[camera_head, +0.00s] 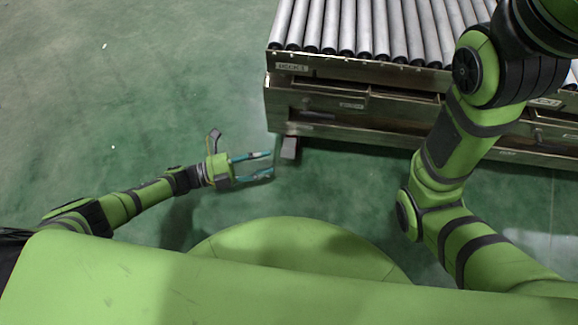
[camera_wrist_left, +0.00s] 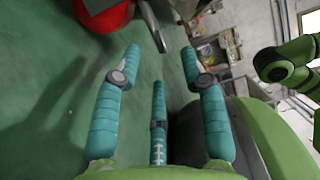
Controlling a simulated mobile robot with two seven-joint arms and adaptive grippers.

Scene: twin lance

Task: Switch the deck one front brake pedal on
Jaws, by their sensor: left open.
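A small dark grey pedal-like block (camera_head: 289,148) sticks out low at the near left corner of the roller deck (camera_head: 292,89); I take it for the front brake pedal. Whether it is on or off I cannot tell. My left gripper (camera_head: 271,164) is open and empty, just left of and nearer than the block, with its fingers pointing right. A small gap shows between them. In the left wrist view, the spread teal fingers (camera_wrist_left: 160,52) hold nothing. A curved grey piece (camera_wrist_left: 152,26) lies beyond them; I cannot tell whether it is the pedal. My right gripper is out of view.
My right arm (camera_head: 450,150) hangs in front of the deck's right part. Metal rollers (camera_head: 375,30) cover the deck top. Green floor (camera_head: 100,110) is open to the left. A red object (camera_wrist_left: 108,15) shows at the top of the left wrist view.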

